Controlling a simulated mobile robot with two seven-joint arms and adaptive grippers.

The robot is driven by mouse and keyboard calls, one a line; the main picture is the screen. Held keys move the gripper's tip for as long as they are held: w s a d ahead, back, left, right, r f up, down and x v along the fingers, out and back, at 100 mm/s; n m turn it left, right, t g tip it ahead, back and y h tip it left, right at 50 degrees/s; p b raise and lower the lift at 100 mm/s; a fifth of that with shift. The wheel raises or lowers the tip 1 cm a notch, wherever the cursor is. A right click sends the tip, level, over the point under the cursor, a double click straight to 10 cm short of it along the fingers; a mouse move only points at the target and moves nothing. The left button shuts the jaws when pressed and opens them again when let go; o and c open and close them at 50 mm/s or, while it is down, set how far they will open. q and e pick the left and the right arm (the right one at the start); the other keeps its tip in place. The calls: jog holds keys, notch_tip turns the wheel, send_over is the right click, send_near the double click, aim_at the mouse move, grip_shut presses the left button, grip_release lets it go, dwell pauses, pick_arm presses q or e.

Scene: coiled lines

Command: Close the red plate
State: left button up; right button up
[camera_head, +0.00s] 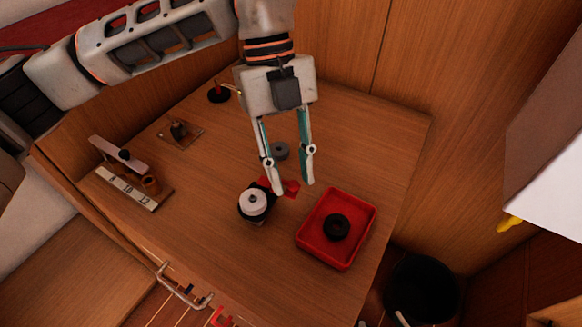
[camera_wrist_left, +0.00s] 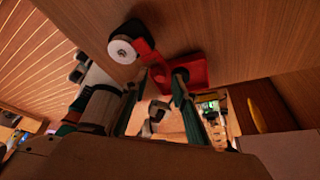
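The red plate (camera_head: 291,188) is a small flat red piece that sticks out to the right of a black device with a white round top (camera_head: 254,202) on the wooden table. My left gripper (camera_head: 295,186) points down over it, its two fingers apart. The plate shows between the fingertips, partly hidden by the left one; I cannot tell whether they touch it. In the left wrist view the red plate (camera_wrist_left: 147,47) runs from the white round piece (camera_wrist_left: 122,51) towards the red tray. My right gripper is not in view.
A red tray (camera_head: 311,246) holding a black ring (camera_head: 337,227) stands right of the device. A grey disc (camera_head: 280,150) lies behind the gripper. A numbered block (camera_head: 127,188) and a small wooden-based piece (camera_head: 180,133) stand at left. A black bin (camera_head: 422,290) is beyond the table's right edge.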

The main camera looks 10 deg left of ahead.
pick_arm(q)
grip_shut()
jog(key=shift+r, duration=0.1)
